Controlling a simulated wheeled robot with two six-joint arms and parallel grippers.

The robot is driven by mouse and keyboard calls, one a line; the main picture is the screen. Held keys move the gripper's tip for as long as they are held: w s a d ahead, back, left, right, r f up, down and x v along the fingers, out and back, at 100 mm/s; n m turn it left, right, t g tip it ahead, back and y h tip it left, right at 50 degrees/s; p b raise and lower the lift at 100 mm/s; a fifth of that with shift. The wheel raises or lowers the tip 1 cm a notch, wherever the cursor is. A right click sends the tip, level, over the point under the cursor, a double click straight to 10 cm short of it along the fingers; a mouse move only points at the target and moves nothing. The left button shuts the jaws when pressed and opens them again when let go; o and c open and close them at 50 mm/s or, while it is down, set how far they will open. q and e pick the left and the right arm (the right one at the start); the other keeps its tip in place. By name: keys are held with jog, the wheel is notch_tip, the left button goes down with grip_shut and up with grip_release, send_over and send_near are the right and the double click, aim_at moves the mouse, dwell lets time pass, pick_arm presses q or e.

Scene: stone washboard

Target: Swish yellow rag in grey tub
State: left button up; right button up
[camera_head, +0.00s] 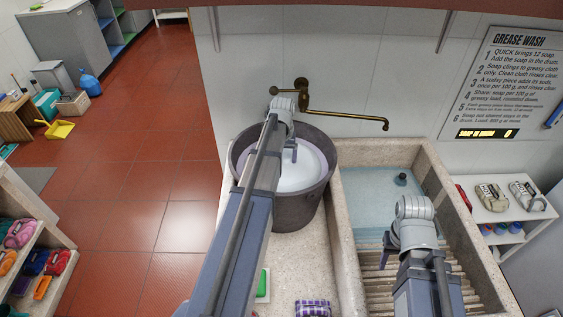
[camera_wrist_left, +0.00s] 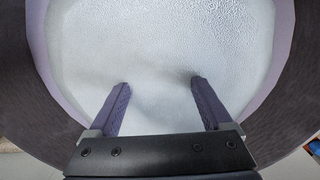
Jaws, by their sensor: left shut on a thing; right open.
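The grey tub (camera_head: 298,212) stands on the stone ledge below the brass tap, full of white suds (camera_head: 290,178). My left gripper (camera_head: 292,152) reaches down into it. In the left wrist view, the fingers of my left gripper (camera_wrist_left: 160,84) are apart and their tips dip into the suds (camera_wrist_left: 160,45). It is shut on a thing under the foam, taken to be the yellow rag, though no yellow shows. The tub wall (camera_wrist_left: 285,95) curves around the fingers. My right gripper (camera_head: 386,256) is open over the washboard basin, partly hidden by its own wrist.
The stone basin (camera_head: 347,240) right of the tub holds bluish water and a ribbed washboard (camera_head: 375,290). A brass tap (camera_head: 345,115) juts out above. A green-and-white block (camera_head: 263,284) and a purple checked cloth (camera_head: 312,308) lie on the front ledge.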

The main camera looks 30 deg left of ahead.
notch_tip(320, 180, up, 14)
jog(key=p, duration=1.4)
jog(key=shift+r, duration=0.15)
dwell(0.5)
